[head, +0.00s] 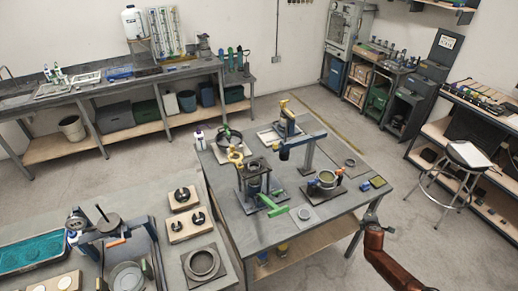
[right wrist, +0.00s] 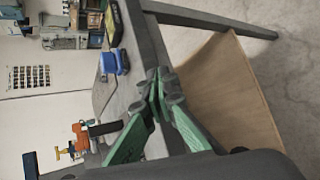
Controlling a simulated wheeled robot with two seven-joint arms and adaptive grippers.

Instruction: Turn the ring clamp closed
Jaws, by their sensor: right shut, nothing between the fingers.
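A low round fixture with a green ring and an orange-tipped part (head: 326,181) sits on the right half of the middle table; I take it to be the ring clamp, but it is too small to tell its lever's setting. My right gripper (head: 373,208) is just off the table's right front corner, apart from the fixture. In the right wrist view its green fingers (right wrist: 158,90) are together and empty, at the table edge. An orange part (right wrist: 100,129) with a yellow knob shows beyond them; I cannot tell which fixture it belongs to. My left gripper is not in view.
A stool (head: 467,155) stands right.

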